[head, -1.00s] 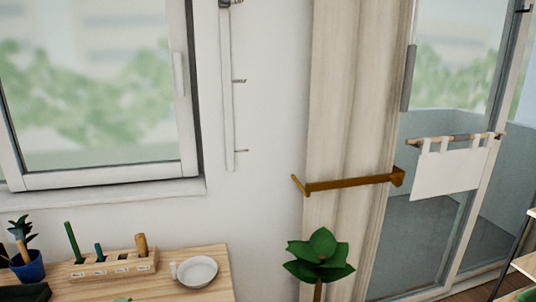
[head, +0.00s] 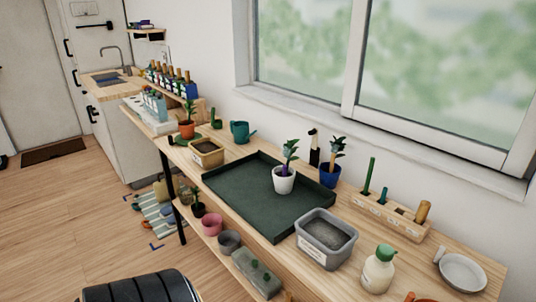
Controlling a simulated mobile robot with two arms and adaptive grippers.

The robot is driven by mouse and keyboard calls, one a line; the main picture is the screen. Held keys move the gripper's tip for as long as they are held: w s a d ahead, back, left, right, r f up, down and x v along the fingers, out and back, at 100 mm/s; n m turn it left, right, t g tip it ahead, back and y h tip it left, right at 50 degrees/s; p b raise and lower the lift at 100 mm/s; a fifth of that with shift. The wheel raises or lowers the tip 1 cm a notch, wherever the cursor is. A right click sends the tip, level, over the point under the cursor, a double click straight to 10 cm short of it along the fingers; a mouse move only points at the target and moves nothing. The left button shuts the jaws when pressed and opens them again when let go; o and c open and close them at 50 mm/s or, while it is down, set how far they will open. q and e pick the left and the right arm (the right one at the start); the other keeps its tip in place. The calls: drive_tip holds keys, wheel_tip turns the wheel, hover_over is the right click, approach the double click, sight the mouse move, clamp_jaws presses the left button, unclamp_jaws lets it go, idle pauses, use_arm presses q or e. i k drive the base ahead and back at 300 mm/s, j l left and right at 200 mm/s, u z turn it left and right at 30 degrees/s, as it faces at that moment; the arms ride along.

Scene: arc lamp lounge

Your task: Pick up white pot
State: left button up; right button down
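The white pot (head: 284,184) holds a plant with green and purple leaves. It stands upright on the dark green tray (head: 232,197), towards the tray's right side, on the long wooden table. Nothing touches it and its front is unobstructed. Neither of my grippers shows in the head view.
A grey bin (head: 325,240) stands in front of the tray's right corner. A blue pot (head: 330,175) and a dark bottle (head: 315,150) stand behind the tray. A white bottle (head: 378,270), wooden tool holder (head: 390,217) and white dish (head: 462,272) stand to the right.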

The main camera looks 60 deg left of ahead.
sight(283, 185)
drive_tip(key=u, duration=1.6)
